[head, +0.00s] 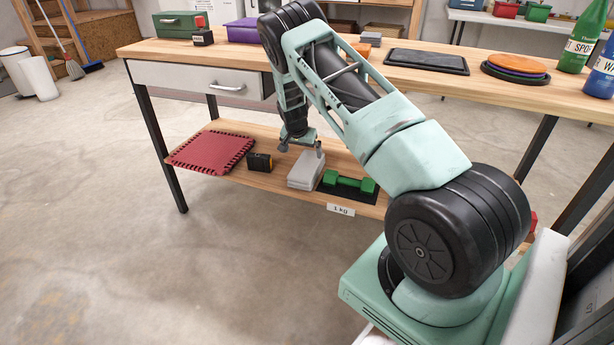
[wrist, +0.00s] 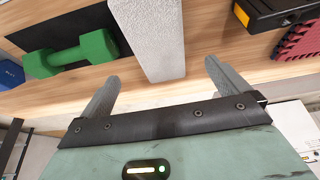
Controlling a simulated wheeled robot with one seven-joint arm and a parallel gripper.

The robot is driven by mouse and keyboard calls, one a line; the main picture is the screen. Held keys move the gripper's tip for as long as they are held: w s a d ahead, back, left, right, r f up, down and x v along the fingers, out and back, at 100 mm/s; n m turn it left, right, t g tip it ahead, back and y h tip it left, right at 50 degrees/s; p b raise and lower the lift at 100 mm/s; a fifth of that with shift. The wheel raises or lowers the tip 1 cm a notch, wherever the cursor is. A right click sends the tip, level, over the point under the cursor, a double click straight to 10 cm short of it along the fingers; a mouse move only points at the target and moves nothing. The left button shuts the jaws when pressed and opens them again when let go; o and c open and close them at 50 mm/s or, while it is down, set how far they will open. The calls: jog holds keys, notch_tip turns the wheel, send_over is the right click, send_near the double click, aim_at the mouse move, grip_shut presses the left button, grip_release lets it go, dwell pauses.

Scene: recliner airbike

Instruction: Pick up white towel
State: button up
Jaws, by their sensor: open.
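The white towel (head: 305,170) is a folded, pale grey-white stack on the lower shelf of the workbench. My gripper (head: 301,149) points down just above it and is open, with its fingers spread. In the wrist view, the towel (wrist: 150,38) shows as a textured pale block at top centre. Its near end lies between the lines of the two fingertips of my gripper (wrist: 160,72), with nothing visibly gripped. I cannot tell whether a finger touches it.
A green dumbbell (head: 348,182) on a black mat lies right of the towel. A black-and-yellow tape measure (head: 259,162) and red foam mats (head: 211,152) lie left. The wooden benchtop (head: 330,58) overhangs behind; the shelf's front edge faces open floor.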

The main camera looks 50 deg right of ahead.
aim_at(307, 164)
jog(key=b+x, duration=0.1)
jog(key=x, duration=0.4)
jog(key=shift+f+b, duration=0.3)
jog(key=shift+f, duration=0.05)
jog(key=b+x, duration=0.2)
jog(key=x, duration=0.3)
jog(key=shift+d, duration=0.2)
jog(key=c, duration=0.9)
